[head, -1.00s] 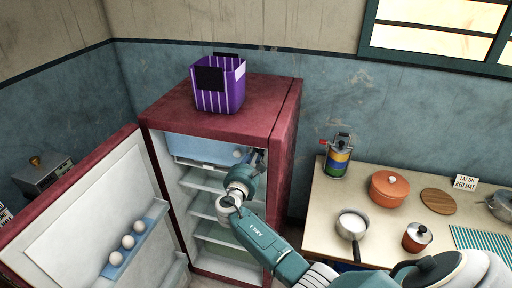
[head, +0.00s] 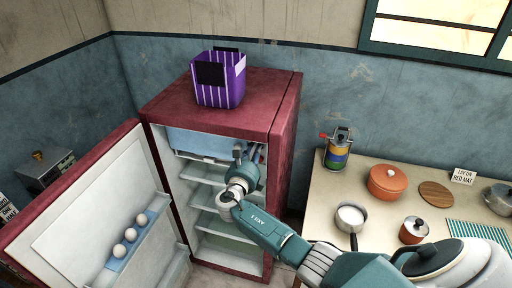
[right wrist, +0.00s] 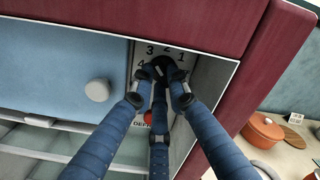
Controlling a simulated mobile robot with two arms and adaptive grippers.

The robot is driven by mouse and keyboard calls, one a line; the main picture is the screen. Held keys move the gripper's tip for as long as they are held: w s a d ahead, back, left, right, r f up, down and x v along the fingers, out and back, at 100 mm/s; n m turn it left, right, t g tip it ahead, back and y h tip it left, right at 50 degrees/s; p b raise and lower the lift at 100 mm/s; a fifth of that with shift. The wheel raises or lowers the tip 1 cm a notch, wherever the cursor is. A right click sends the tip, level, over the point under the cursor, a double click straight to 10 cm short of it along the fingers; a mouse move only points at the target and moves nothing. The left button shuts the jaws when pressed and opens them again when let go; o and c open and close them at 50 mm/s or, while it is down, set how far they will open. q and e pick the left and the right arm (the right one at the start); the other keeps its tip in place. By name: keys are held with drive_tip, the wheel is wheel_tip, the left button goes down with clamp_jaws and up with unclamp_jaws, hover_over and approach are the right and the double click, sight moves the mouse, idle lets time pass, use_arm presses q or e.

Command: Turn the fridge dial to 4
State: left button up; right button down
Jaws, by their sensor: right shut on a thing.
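The fridge dial (right wrist: 163,62) is a dark round knob on a pale plate inside the top right of the open fridge (head: 215,118). The numbers 3, 2 and 1 show around its top, and a 4 shows at its left. The right wrist view shows my right gripper (right wrist: 161,82) shut on the dial from the front, its blue fingers around it. The fingers cover much of the dial, so I cannot tell which number it points to. In the head view my right gripper (head: 240,153) is at the upper right of the fridge opening. My left gripper is not in view.
A red button (right wrist: 148,117) sits below the dial. The blue freezer door (right wrist: 60,65) with its white knob (right wrist: 97,90) is to the left. The fridge door (head: 90,200) stands open, holding eggs (head: 130,235). A purple basket (head: 218,80) stands on top. A counter with pots is at right.

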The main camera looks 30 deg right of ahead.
drive_tip(key=shift+s+d+f+n, duration=0.1)
drive_tip(key=shift+f+n, duration=0.05)
drive_tip(key=shift+n, duration=2.3)
drive_tip(key=shift+s+f+n, duration=0.1)
drive_tip(key=shift+n, duration=2.35)
drive_tip(key=c, duration=1.7)
unclamp_jaws()
drive_tip(key=shift+r, duration=0.1)
drive_tip(key=v, duration=1.2)
